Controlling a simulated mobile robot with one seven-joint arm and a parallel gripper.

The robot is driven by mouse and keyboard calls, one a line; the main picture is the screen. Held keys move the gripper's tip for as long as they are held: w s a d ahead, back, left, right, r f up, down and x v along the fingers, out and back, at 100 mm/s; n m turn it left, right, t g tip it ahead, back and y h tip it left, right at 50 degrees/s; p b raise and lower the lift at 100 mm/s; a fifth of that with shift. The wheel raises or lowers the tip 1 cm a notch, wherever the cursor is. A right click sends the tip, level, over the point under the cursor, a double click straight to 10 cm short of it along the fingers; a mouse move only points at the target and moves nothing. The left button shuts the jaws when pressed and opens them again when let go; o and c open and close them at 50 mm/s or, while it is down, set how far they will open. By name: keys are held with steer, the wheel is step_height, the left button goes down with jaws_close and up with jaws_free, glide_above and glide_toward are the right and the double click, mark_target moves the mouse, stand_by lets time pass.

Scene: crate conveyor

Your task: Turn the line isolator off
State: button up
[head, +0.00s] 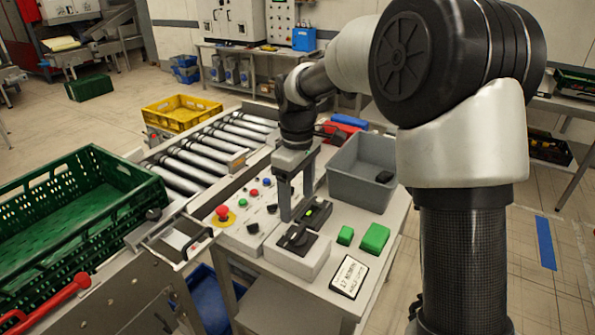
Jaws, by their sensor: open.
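A light grey box (312,262) with a dark plate and a black handle (297,238) on top stands at the front of the control bench; it looks like the line isolator. My gripper (297,207) points down at the back of this box. Its two fingers are apart, and no object shows held between them. The fingers overlap the far part of the dark plate, so I cannot tell whether they touch the handle. A small yellow-green mark shows beside the fingertips. The handle's exact setting is too small to read.
A panel with a red mushroom button (222,212) and several small knobs lies left of the box. Green blocks (374,239), a lettered sign (349,277) and a grey bin (362,172) are right. The roller conveyor (205,150) and green crate (80,215) lie further left.

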step_height(320, 180, up, 8)
stand_by(0.6)
steer(key=s+d+r+m+t+p, duration=0.1)
steer(key=s+d+r+m+t, duration=0.1)
steer(key=s+d+r+m, duration=0.3)
steer(key=s+d+r+m+t+p, duration=0.1)
steer(key=s+d+r, duration=0.15)
steer(key=s, duration=0.55)
steer(key=s+d+f+m+t, duration=0.1)
steer(key=s+m, duration=0.4)
steer(key=s, duration=0.7)
steer(key=shift+d+f+t, duration=0.3)
steer(key=shift+d+t, duration=0.5)
steer(key=shift+d, duration=0.35)
